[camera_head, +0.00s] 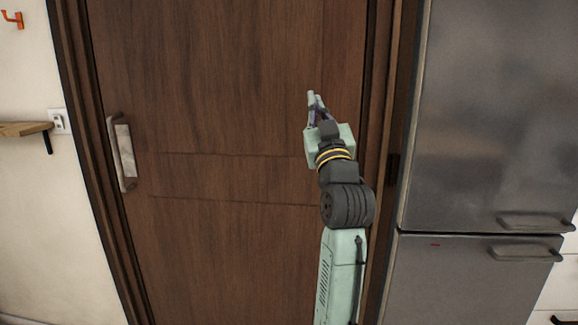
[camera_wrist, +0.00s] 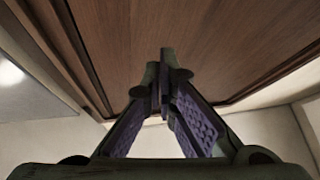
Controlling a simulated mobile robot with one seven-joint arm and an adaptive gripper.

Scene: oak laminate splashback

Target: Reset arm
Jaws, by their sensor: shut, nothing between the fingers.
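My arm reaches up from the bottom of the head view, right of the middle. My gripper (camera_head: 312,95) is at its end, in front of the brown wooden door (camera_head: 220,90). In the wrist view my gripper (camera_wrist: 160,60) shows its two purple-padded fingers meeting at the tips, with nothing between them. The fingertips point toward the door (camera_wrist: 210,40), which fills the upper part of the wrist view. I cannot tell how far the tips are from the door surface.
The door's handle (camera_head: 122,152) is at its left. A steel fridge (camera_head: 490,110) with two handles stands at the right. A wall socket (camera_head: 59,121), a wooden shelf (camera_head: 25,129) and an orange hook (camera_head: 14,19) are on the left wall.

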